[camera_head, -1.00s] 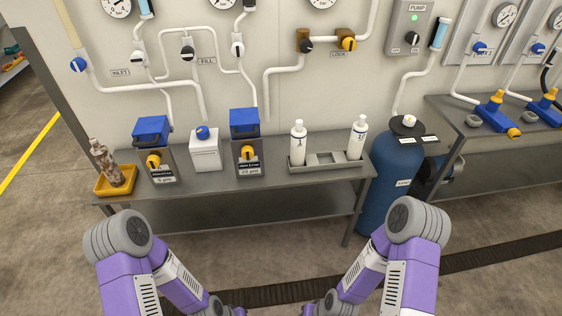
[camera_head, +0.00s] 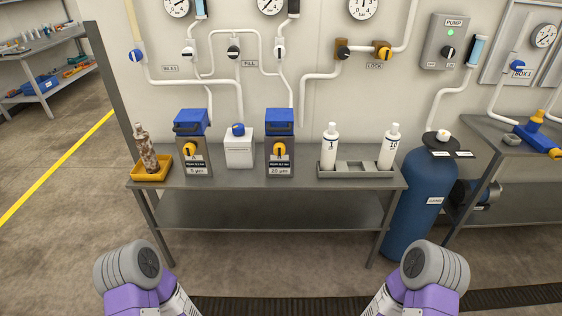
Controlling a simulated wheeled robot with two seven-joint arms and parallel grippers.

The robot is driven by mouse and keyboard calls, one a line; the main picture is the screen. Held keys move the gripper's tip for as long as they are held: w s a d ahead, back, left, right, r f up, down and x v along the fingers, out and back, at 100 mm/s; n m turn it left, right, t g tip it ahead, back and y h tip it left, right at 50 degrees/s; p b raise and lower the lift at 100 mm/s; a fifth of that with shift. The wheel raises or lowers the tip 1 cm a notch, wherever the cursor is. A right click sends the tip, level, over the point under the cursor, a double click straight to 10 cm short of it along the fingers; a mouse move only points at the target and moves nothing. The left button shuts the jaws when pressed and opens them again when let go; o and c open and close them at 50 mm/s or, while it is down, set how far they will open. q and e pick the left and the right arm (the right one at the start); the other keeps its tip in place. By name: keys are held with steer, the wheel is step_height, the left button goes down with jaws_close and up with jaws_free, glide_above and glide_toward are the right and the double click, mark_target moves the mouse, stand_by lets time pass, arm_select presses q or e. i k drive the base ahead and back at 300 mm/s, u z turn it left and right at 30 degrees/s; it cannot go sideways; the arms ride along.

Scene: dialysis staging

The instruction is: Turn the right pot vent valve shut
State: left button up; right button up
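The right pot (camera_head: 280,122) is a grey housing with a blue lid and a 20 µm label, standing on the grey table. Its yellow vent valve knob (camera_head: 278,149) is on the front face, above the label. The knob's exact turn angle is too small to tell. The left pot (camera_head: 191,127) looks alike, with a 5 µm label and its own yellow knob (camera_head: 190,149). Both of my arms show only as purple and grey links at the bottom edge, well in front of the table. Neither gripper is in view, and nothing touches the valve.
A white canister (camera_head: 239,150) with a blue cap stands between the pots. A yellow tray (camera_head: 152,174) with a dirty bottle is at left. A grey rack (camera_head: 355,172) with two white bottles is at right. A blue tank (camera_head: 420,205) stands beside the table. The floor in front is clear.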

mark_target(279, 52)
steer(key=z, duration=0.55)
steer(key=k, duration=0.65)
steer(key=u, duration=0.25)
steer(key=i, duration=0.65)
steer(key=u, duration=0.6)
steer(key=i, duration=0.8)
steer(key=z, duration=0.4)
